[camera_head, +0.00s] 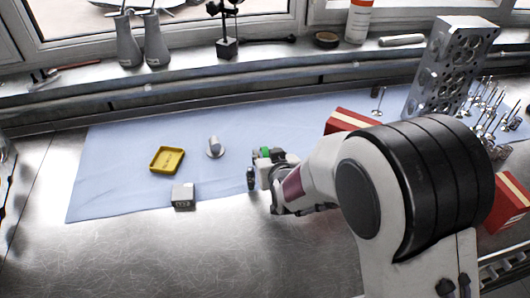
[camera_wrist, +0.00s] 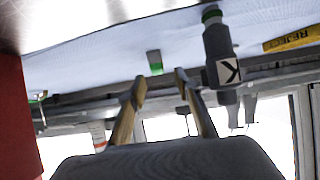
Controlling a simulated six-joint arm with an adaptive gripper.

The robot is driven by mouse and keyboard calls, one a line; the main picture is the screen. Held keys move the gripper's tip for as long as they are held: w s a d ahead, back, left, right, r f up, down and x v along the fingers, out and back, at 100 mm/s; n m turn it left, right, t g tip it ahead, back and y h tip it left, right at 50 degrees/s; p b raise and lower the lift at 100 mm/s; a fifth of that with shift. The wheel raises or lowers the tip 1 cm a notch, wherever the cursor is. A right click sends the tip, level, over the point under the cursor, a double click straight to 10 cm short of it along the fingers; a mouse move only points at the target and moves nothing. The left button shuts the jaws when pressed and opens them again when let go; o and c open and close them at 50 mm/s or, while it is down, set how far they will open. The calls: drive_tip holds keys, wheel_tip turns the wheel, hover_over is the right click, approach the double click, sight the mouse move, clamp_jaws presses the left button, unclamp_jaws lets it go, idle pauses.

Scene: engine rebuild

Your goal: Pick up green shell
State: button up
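A small green shell (camera_head: 265,152) shows on the blue mat in the head view, close beside my gripper (camera_head: 262,170) and partly hidden by it. I cannot tell from these views whether either finger touches the shell.
A yellow tray (camera_head: 167,160), a grey block (camera_head: 184,196) and a grey cylinder on a round base (camera_head: 214,147) are left of my gripper. A red box (camera_head: 352,121), cylinder head (camera_head: 450,65) and several valves (camera_head: 490,103) are right. The left mat has clear space.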

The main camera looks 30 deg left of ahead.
sight(265, 150)
drive_tip(key=shift+x, duration=1.55)
drive_tip(key=shift+w, duration=0.1)
clamp_jaws()
